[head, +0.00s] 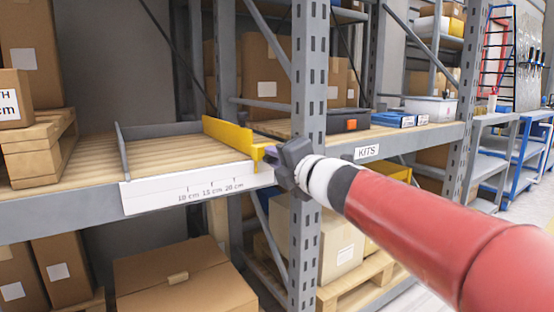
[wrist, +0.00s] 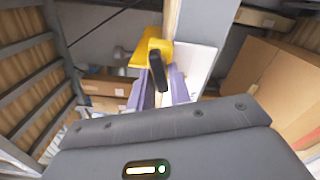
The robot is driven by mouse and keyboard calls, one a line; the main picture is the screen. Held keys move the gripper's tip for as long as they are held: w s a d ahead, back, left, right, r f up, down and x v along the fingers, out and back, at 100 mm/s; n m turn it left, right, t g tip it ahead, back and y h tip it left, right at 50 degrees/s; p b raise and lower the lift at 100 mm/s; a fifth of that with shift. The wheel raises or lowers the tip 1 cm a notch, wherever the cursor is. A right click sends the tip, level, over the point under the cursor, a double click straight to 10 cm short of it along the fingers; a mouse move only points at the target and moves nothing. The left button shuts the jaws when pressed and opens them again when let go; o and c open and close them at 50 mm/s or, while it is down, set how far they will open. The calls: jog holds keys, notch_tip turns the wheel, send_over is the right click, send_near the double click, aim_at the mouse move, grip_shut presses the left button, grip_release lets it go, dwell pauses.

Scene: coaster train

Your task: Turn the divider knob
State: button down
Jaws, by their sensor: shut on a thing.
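The yellow divider (head: 228,135) stands upright on the slatted shelf, just right of the 20 cm mark on the white scale strip (head: 195,193). Its yellow front end also shows in the wrist view (wrist: 144,60). The divider's knob, a black lever-like handle (wrist: 157,68), sits at that front end. My gripper (head: 270,158) is at the shelf's front edge, at the divider's front end. In the wrist view its purple fingers (wrist: 160,92) are on either side of the black knob, shut on it. In the head view the knob is hidden by my gripper.
A grey upright post (head: 308,75) stands close behind my gripper. A grey side plate (head: 123,150) stands at the left of the slatted bay. The bay between it and the divider is empty. A "KITS" shelf with bins (head: 430,108) lies to the right.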

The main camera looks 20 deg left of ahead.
jog(key=c, duration=1.4)
grip_release()
jog(key=shift+c, duration=0.2)
jog(key=shift+d, duration=0.15)
jog(key=v, duration=0.7)
jog(key=shift+s+d, duration=0.2)
jog(key=shift+s, duration=0.05)
jog(key=s+d+f+m+t+h+p, duration=0.1)
jog(key=d+f+m+t+h+p, duration=0.1)
jog(key=d+m+h, duration=0.6)
jog(key=s+d+f+m+t+h+p, duration=0.15)
jog(key=d+m+h, duration=0.25)
jog(key=d+m, duration=0.75)
jog(key=s+d+f+m+g+p, duration=0.1)
jog(key=s+d+f+m+g, duration=0.1)
jog(key=s+f+m+g, duration=0.1)
jog(key=s+d+f+m+g+h+p, duration=0.1)
jog(key=s+d+f+m+g, duration=0.2)
jog(key=s+f+m, duration=0.2)
jog(key=s+d+f+m+g+p, duration=0.2)
jog(key=s+d+f+m+g, duration=0.1)
jog(key=s+f, duration=0.5)
jog(key=s+m, duration=0.1)
jog(key=s, duration=0.2)
jog(key=shift+s+h, duration=0.2)
jog(key=shift+h, duration=0.2)
